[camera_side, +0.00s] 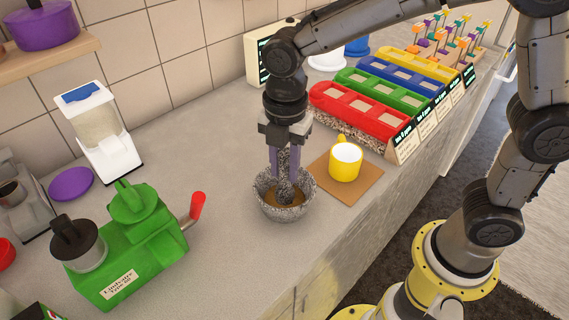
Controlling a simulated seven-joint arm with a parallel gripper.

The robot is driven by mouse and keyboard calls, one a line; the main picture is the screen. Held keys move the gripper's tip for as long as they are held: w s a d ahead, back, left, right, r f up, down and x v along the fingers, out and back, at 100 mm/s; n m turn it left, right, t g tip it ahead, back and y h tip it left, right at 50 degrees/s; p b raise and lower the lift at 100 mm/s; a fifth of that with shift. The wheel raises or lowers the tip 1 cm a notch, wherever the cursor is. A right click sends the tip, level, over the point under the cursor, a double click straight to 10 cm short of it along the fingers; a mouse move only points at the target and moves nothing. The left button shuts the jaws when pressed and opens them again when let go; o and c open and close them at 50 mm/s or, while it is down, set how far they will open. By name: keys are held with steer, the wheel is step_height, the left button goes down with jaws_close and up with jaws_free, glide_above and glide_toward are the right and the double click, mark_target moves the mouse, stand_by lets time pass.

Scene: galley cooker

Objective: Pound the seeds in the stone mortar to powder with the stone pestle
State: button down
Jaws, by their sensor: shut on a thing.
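The stone mortar (284,211) is a speckled grey bowl standing on the counter near the middle of the view. Brownish seeds or powder (270,194) show inside it; how fine they are I cannot tell. My gripper (284,170) points down above the mortar, its purple-grey fingers shut on the speckled stone pestle (285,186). The pestle is about upright, with its lower end inside the mortar. Whether its tip touches the bottom is hidden.
A yellow mug (345,163) stands on a brown board (328,180) just right of the mortar. A green grinder (130,250) with a red handle (195,207) is at the left. Red, green, blue and yellow trays (360,112) line the back right.

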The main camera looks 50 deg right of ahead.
mark_target(284, 152)
steer(key=shift+f, duration=0.4)
stand_by(0.7)
steer(key=shift+r, duration=3.6)
steer(key=shift+f, duration=0.15)
steer(key=shift+f, duration=2.9)
steer(key=shift+f, duration=0.45)
steer(key=shift+r, duration=3.5)
steer(key=shift+f, duration=0.2)
